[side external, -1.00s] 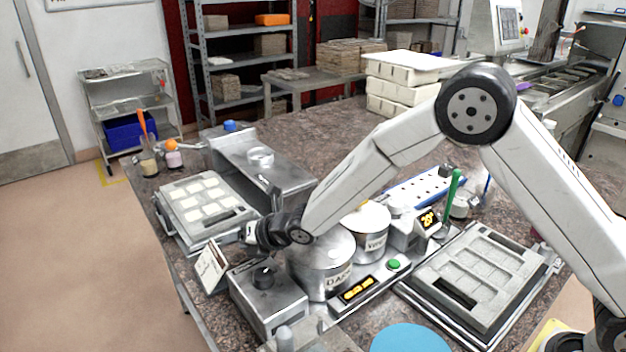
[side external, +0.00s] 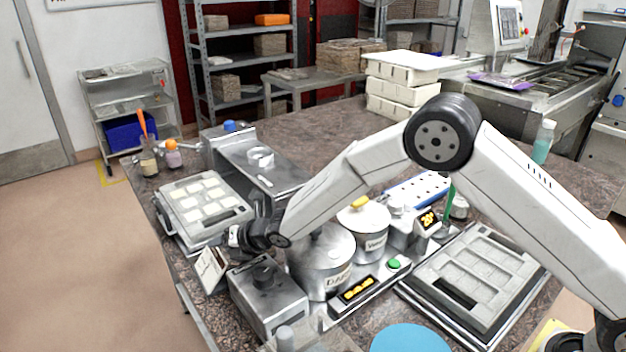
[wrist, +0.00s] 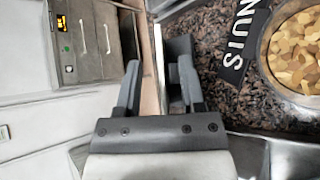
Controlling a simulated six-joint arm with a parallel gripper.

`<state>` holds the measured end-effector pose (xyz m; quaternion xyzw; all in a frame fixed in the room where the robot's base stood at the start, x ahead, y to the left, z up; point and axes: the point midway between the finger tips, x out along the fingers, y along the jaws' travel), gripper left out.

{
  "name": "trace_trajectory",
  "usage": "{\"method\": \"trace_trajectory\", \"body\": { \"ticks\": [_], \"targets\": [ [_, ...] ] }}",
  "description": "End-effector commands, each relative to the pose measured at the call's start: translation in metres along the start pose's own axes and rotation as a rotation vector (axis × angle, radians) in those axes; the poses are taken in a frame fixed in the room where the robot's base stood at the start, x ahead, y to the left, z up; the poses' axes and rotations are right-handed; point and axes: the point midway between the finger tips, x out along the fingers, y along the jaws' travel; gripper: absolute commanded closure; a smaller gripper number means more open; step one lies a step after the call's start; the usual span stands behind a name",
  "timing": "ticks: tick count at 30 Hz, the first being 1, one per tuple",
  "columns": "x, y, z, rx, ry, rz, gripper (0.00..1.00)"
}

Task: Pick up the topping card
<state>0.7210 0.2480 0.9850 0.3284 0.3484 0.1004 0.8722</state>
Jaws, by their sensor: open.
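A small white card with print (side external: 212,270), which I take for the topping card, stands tilted at the left edge of the worktop in the side view. My gripper (side external: 232,238) is just above and behind the card's upper right corner; I cannot tell whether they touch. In the wrist view my gripper (wrist: 160,72) has its two dark fingers apart. A thin pale edge and a dark piece show around the gap between them; I cannot tell whether either is the card. A black label reading NUTS (wrist: 240,40) lies to the right, beside a round container of nuts (wrist: 298,50).
A steel box with a black knob (side external: 268,300) stands right of the card, close to lidded pots (side external: 322,265). A mould tray with pale squares (side external: 170,205) lies behind the card. Left of the worktop edge is open floor (side external: 90,260).

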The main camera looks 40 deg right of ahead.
Motion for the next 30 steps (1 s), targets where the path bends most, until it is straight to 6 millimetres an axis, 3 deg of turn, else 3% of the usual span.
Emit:
{"method": "trace_trajectory", "body": {
  "ticks": [7,25,30],
  "targets": [
    [0.017,0.000,0.000,-0.001,-0.001,-0.001,0.50],
    [0.018,0.000,0.000,0.000,-0.001,-0.002,0.50],
    [0.018,0.000,0.000,-0.001,-0.001,-0.002,1.00]
  ]
}}
